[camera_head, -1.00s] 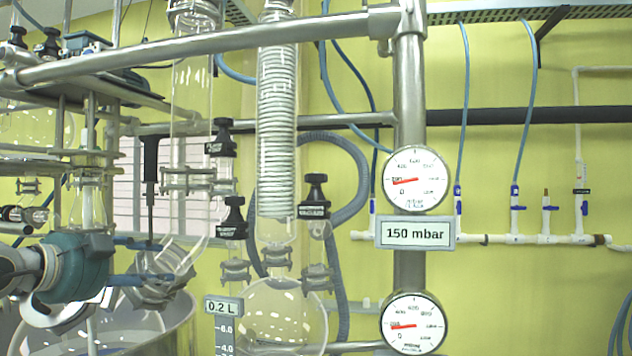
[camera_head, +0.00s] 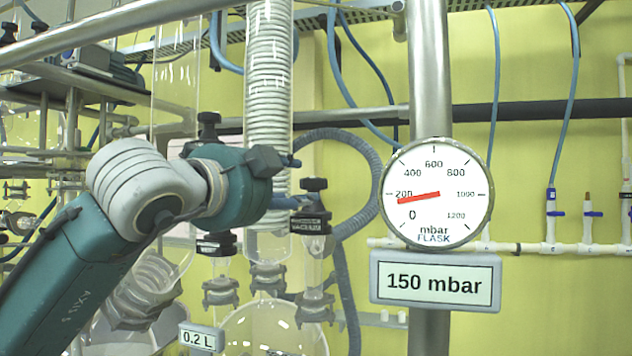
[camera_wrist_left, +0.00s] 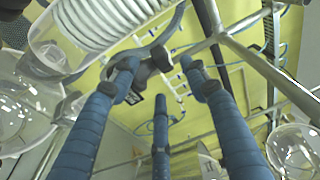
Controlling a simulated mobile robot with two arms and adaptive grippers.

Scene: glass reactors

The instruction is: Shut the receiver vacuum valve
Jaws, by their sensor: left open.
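Several black-knobbed valves stand on the glassware in the head view. Another black valve (camera_head: 216,244) is lower left, and a third black knob (camera_head: 208,125) is higher up. I cannot read which is the receiver vacuum valve. My left gripper (camera_head: 298,182) is open, its blue fingers pointing right at the first valve's knob. In the left wrist view, the spread fingers (camera_wrist_left: 158,75) have a dark knob (camera_wrist_left: 158,57) between their tips; contact is unclear. My right gripper is not in view.
The glass condenser (camera_head: 268,100) stands close behind my left wrist. The round glass receiver (camera_head: 275,330) is below, by a 0.2 L label (camera_head: 198,339). A steel post (camera_head: 429,85) with a flask gauge (camera_head: 436,193) and a 150 mbar display (camera_head: 435,283) stands right.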

